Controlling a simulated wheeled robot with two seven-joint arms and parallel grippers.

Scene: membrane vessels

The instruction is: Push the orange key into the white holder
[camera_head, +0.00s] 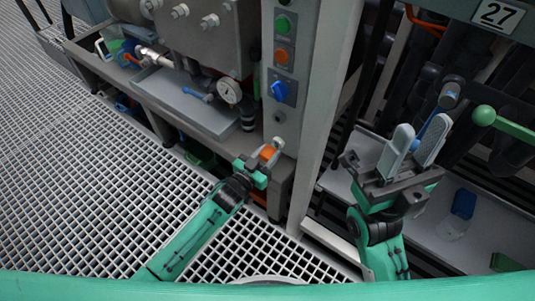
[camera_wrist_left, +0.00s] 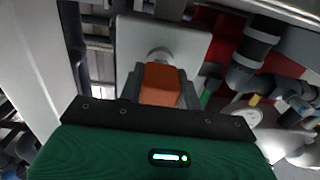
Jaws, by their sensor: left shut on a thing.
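My left gripper (camera_head: 264,160) is shut on the orange key (camera_head: 267,152), in front of the lower end of the grey control post. In the left wrist view the orange key (camera_wrist_left: 160,84) sits between the fingers. Just beyond it is the round, pale holder (camera_wrist_left: 160,54) on a light square plate. The holder (camera_head: 278,143) shows as a small white piece beside the key in the head view. The key is in line with the holder; I cannot tell whether they touch. My right gripper (camera_head: 415,150) is raised at the right with its fingers apart.
The post carries a green button (camera_head: 283,24), an orange button (camera_head: 281,56) and a blue switch (camera_head: 279,90). A blue lever (camera_head: 430,126) shows at the right fingers; contact is unclear. A gauge (camera_head: 229,91) and shelf stand left. Open grating floor lies at left.

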